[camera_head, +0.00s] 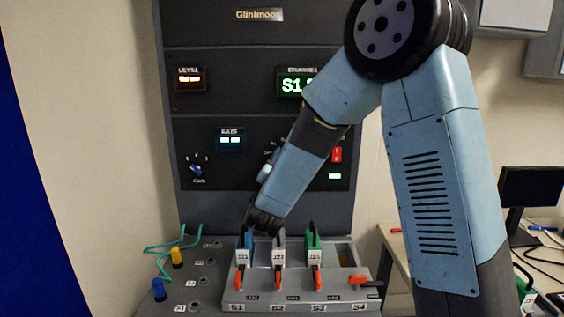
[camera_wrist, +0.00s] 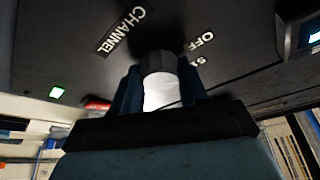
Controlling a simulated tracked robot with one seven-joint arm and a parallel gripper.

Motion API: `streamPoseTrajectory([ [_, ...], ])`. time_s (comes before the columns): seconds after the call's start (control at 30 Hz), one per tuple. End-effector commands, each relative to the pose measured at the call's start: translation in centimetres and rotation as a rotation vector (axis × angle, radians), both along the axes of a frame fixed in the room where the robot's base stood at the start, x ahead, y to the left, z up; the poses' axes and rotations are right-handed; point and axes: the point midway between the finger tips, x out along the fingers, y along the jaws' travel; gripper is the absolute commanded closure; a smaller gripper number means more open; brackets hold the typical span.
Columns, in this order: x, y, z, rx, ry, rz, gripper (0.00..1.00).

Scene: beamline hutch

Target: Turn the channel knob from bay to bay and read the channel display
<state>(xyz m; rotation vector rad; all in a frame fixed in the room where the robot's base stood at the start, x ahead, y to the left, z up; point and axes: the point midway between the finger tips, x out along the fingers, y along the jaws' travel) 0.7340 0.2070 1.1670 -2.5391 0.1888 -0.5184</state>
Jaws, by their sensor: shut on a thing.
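The channel knob (camera_wrist: 160,90) has a pale body and a dark top. In the wrist view it stands between the two dark blue fingers of my gripper (camera_wrist: 160,97), which is shut on it. The panel behind carries the words CHANNEL and OFF and part of another mark. In the head view my arm covers the knob and the gripper. The channel display (camera_head: 291,85) glows green at the upper middle of the panel. It reads S1, with a further character partly hidden by my arm.
Below the panel, a tray (camera_head: 300,307) marked S1 to S4 holds blue, grey and green modules with orange levers. Cables with yellow and blue plugs are at left. A monitor (camera_head: 532,190) stands at right.

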Motion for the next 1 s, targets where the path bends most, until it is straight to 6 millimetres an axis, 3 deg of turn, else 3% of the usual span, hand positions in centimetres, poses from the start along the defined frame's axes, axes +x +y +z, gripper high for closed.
streamPoseTrajectory([
  [0.6,-0.03,-0.12,-0.14,0.050,0.002,-0.003,0.87],
  [0.63,-0.03,-0.13,-0.16,0.050,0.002,-0.003,0.56],
  [0.9,-0.01,-0.05,-0.09,0.050,0.000,-0.001,0.31],
  [1.0,-0.02,-0.03,-0.07,0.050,0.000,-0.001,0.31],
])
